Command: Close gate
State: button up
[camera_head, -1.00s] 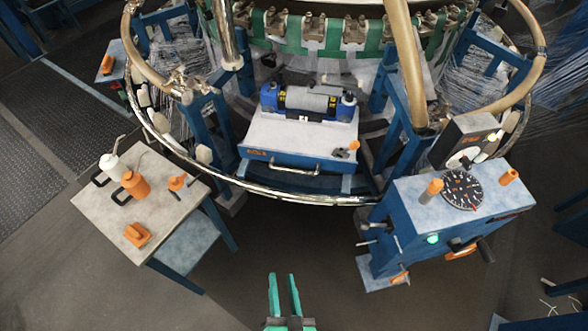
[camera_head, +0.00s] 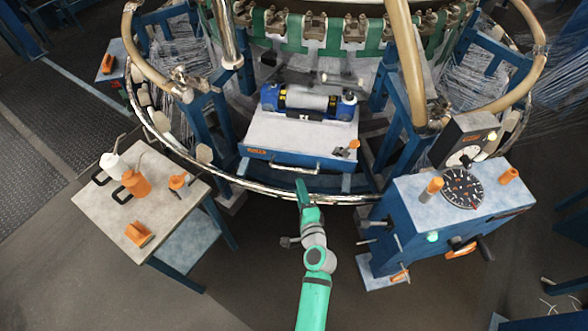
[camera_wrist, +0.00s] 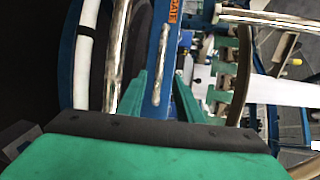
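A blue panel (camera_head: 262,158) with an orange label and a chrome bar handle (camera_head: 294,168) fronts the grey-topped unit at the loom's middle. My gripper (camera_head: 302,188) is just below the handle, at the chrome ring rail (camera_head: 258,188). In the wrist view, the two green fingers of my gripper (camera_wrist: 162,88) stand apart and look empty. The handle (camera_wrist: 182,80) lies ahead of them, near the right finger. The fingertips' exact distance from handle and rail is unclear.
A side table (camera_head: 110,208) with bottles and orange items stands left. A blue control cabinet (camera_head: 405,205) with a dial and projecting knobs stands right, near my arm. The chrome ring rail curves across the loom's front. Floor between table and cabinet is clear.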

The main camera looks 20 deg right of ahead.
aim_at(294, 168)
jog(key=x, duration=0.9)
jog(key=shift+w, duration=0.35)
jog(key=shift+w+d+f, duration=0.15)
jog(key=shift+w, duration=0.2)
jog(key=shift+a, duration=0.2)
jog(key=shift+d, duration=0.1)
grip_shut()
